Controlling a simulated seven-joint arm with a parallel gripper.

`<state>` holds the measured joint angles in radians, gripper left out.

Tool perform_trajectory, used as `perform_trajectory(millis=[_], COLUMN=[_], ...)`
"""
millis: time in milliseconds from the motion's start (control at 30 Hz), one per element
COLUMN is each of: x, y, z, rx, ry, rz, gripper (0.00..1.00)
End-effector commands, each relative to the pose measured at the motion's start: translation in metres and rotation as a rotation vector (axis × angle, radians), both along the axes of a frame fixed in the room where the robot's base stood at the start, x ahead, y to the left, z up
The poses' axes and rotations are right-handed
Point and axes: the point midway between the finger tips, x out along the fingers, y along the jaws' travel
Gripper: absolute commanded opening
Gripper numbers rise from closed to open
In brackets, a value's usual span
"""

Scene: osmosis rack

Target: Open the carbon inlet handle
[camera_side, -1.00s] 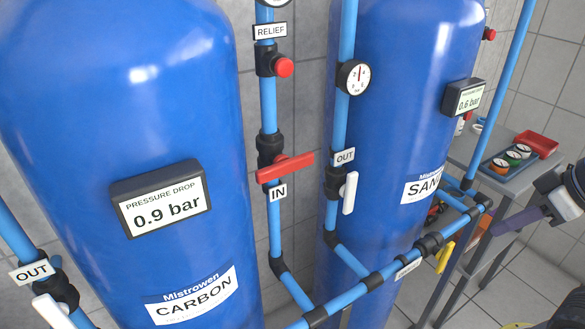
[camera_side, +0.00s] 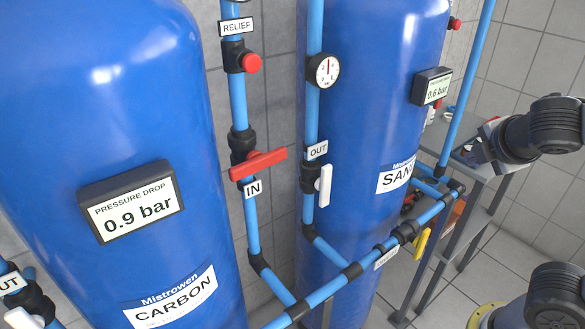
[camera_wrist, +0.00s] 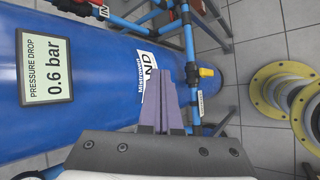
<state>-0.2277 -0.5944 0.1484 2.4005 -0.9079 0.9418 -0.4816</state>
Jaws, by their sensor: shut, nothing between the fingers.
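The red handle (camera_side: 258,164) sits on the vertical blue pipe marked IN, beside the CARBON tank (camera_side: 150,235). It lies across its pipe in the side view. My gripper (camera_wrist: 164,78) shows in the wrist view with its purple fingers shut together and empty, over the side of the SAND tank (camera_wrist: 90,95). In the side view, my arm is at the right, well apart from the red handle, and the fingers cannot be made out.
A white handle (camera_side: 324,185) stands along the OUT pipe just right of the red one. A red relief knob (camera_side: 251,63) is above. A yellow handle (camera_side: 421,243) hangs on the lower pipes. A grey bench (camera_side: 472,165) stands behind my arm.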

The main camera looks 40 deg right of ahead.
Motion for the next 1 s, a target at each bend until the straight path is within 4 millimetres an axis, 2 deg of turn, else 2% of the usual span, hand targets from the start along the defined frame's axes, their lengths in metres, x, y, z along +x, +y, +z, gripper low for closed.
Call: perform_trajectory(millis=[167,267,433,600,700,833,1000], x=[0.051,0.081,0.118,0.123,0.116,0.106,0.1], y=[0.026,0.056,0.138,0.221,0.253,0.275,0.285], z=[0.013,0.018,0.016,0.0,-0.013,-0.024,-0.025], rx=[-0.347,-0.546,-0.87,-1.073,-1.119,-1.137,-1.141], ry=[0.1,0.135,0.145,0.108,0.096,0.091,0.078], rz=[0.339,0.54,0.889,1.154,1.25,1.316,1.343], gripper=[0.0,0.0,0.0,0.0,0.0,0.0,0.0])
